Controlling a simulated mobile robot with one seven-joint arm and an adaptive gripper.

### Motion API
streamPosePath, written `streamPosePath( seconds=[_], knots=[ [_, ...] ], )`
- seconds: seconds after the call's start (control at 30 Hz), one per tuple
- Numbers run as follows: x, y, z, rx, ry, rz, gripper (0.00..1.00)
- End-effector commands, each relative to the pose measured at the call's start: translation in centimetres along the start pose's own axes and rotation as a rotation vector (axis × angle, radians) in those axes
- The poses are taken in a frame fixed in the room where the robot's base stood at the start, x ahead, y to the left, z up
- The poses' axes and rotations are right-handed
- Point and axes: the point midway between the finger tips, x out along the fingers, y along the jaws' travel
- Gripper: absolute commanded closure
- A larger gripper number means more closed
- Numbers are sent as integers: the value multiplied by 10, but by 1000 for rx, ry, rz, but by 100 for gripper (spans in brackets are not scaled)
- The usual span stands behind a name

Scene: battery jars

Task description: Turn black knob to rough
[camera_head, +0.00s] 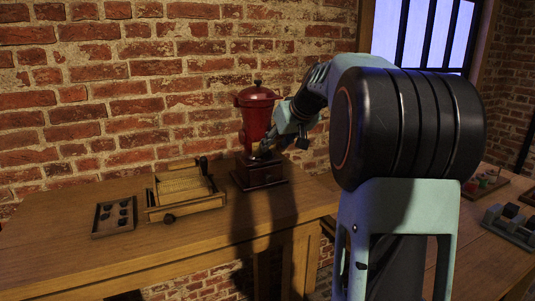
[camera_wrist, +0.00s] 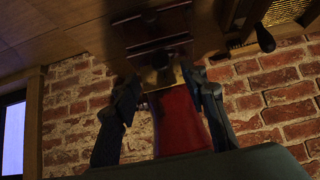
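A red coffee grinder (camera_head: 256,115) with a dark wooden base (camera_head: 262,175) stands on the wooden table against the brick wall. A small black knob (camera_head: 258,83) tops its lid. In the wrist view the grinder appears upside down, with its red body (camera_wrist: 178,122) below and its base (camera_wrist: 155,30) above. A small dark knob-like part (camera_wrist: 159,59) shows between them; its markings are unreadable. My gripper (camera_head: 264,150) is at the grinder's lower front. In the wrist view its fingers (camera_wrist: 158,78) are spread, one on either side of this part. Contact cannot be told.
A wooden box tray (camera_head: 185,205) with a dark handle stands left of the grinder. A dark tray of small black pieces (camera_head: 114,215) lies farther left. Another table with small blocks (camera_head: 510,222) is at the right. The table's front left is clear.

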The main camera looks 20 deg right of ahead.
Motion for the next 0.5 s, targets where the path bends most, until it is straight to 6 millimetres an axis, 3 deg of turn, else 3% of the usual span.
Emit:
streamPosePath(
  seconds=[0.23,0.5],
  knots=[
    [47,-1,1,0,-2,-2,60],
    [65,0,0,-1,0,1,60]
  ],
)
